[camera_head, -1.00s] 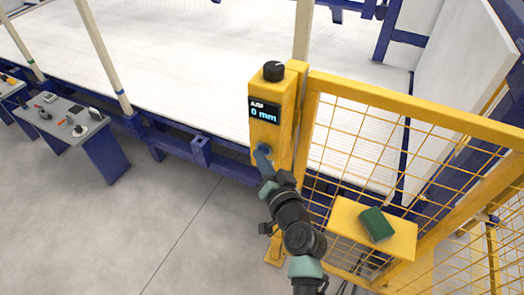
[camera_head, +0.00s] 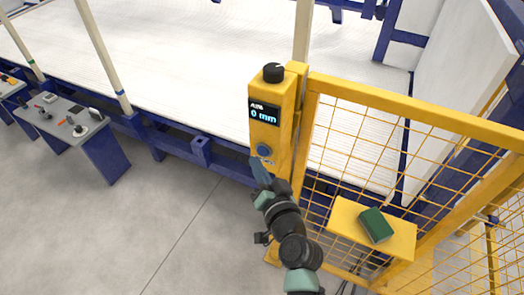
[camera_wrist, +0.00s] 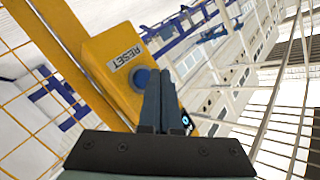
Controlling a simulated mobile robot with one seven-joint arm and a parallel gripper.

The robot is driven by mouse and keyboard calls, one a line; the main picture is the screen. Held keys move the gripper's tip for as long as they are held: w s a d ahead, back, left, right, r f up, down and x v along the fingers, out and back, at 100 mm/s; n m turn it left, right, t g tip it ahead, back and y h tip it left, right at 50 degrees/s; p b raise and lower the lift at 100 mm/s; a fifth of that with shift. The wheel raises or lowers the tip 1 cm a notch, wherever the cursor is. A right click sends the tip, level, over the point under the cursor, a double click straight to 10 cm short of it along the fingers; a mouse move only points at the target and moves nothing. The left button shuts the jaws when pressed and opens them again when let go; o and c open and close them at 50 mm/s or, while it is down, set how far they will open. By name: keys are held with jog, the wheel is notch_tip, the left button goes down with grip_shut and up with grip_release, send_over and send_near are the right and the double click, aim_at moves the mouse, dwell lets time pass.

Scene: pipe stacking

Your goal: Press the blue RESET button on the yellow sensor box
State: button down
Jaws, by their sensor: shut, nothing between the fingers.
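The yellow sensor box (camera_head: 272,125) stands on a post beside the fence, with a black knob on top. Its dark display (camera_head: 264,113) reads "0 mm". The blue RESET button (camera_head: 263,150) is on the box's front below the display.
A yellow mesh fence (camera_head: 400,150) runs right of the box. A yellow shelf (camera_head: 400,235) on it holds a green block (camera_head: 376,225). A large white bed (camera_head: 190,60) lies behind. A grey workbench (camera_head: 65,120) stands left. The floor at front left is clear.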

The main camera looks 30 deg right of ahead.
jog(key=s+a, duration=0.1)
jog(key=a, duration=0.1)
jog(key=s+a+p, duration=0.1)
jog(key=shift+s+a, duration=0.35)
dwell(0.6)
jog(key=w+a+r+n+t+y, duration=0.1)
jog(key=a+r+n+t, duration=0.15)
jog(key=r, duration=0.85)
jog(key=w+a+r+n+t+y, duration=0.15)
jog(key=a+r, duration=0.25)
jog(key=r, duration=0.7)
jog(key=w+a+r+n+t, duration=0.1)
jog(key=a+r+n+t, duration=0.15)
jog(key=r, duration=0.75)
jog(key=s+a+r+n+t, duration=0.1)
jog(key=s+a+r+t, duration=0.1)
jog(key=s+r, duration=0.5)
jog(key=s+a+r+n+t, duration=0.1)
jog(key=s+a+r, duration=0.3)
jog(key=r, duration=1.1)
jog(key=s+t, duration=0.1)
jog(key=s, duration=0.1)
jog(key=shift+s+r+t, duration=0.15)
jog(key=shift+s+t, duration=0.2)
jog(key=shift+s, duration=0.05)
jog(key=shift+a+h, duration=0.1)
jog(key=shift+h, duration=0.15)
